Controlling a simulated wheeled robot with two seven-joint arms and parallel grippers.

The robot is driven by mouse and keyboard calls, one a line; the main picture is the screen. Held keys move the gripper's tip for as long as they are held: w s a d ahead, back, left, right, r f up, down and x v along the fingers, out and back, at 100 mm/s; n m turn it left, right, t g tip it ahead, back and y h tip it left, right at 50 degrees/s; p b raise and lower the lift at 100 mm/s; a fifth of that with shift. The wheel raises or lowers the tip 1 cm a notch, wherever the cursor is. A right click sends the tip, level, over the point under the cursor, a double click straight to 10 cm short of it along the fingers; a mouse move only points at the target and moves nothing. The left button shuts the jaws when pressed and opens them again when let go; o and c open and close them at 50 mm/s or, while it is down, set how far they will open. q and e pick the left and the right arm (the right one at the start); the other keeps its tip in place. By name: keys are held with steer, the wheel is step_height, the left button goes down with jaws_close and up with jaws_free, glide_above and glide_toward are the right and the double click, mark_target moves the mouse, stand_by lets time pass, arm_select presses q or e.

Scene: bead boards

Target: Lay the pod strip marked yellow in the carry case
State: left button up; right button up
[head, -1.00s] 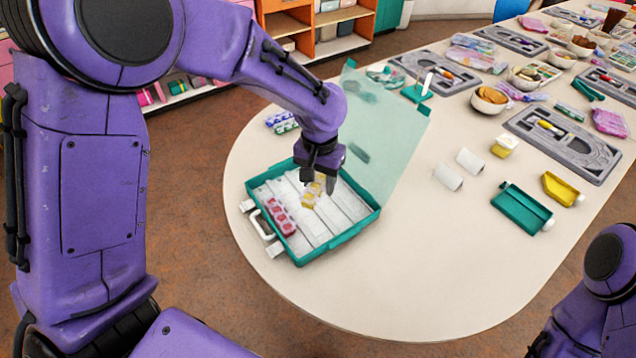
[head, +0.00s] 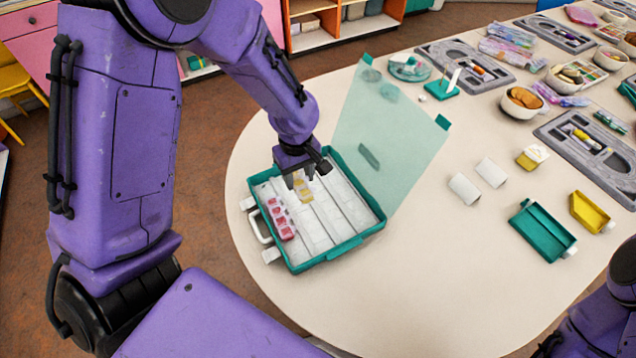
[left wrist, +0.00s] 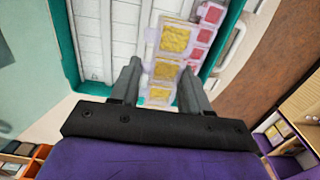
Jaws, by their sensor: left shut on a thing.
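The carry case (head: 345,248) is a teal-rimmed box standing open on the table, with pale lengthwise slots and a clear teal lid (head: 385,135) raised at the back right. A pink pod strip (head: 280,217) lies in its left slot. My left gripper (head: 303,184) is over the far left part of the case, shut on the yellow pod strip (head: 305,194). In the left wrist view the yellow strip (left wrist: 173,40) sits between the fingers (left wrist: 162,72), beside and roughly parallel to the pink strip (left wrist: 206,35). I cannot tell whether it touches the case floor. My right gripper is out of view.
A bowl (head: 520,103) and grey trays (head: 590,150) are further back. The tabletop in front of the case's right side is clear.

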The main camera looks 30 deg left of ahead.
arm_select(q)
steer(key=w+f, duration=0.4)
steer(key=w+f+p, duration=0.1)
steer(key=w+f, duration=0.1)
steer(key=w, duration=0.1)
steer(key=shift+a+f, duration=0.2)
steer(key=shift+a, duration=0.05)
steer(key=f, duration=0.2)
steer(key=w+f+p, duration=0.1)
steer(key=shift+f, duration=0.4)
steer(key=shift+s, duration=0.1)
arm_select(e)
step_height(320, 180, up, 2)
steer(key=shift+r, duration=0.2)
arm_select(q)
steer(key=shift+s, duration=0.1)
steer(key=shift+f, duration=0.15)
steer(key=o, duration=1.1)
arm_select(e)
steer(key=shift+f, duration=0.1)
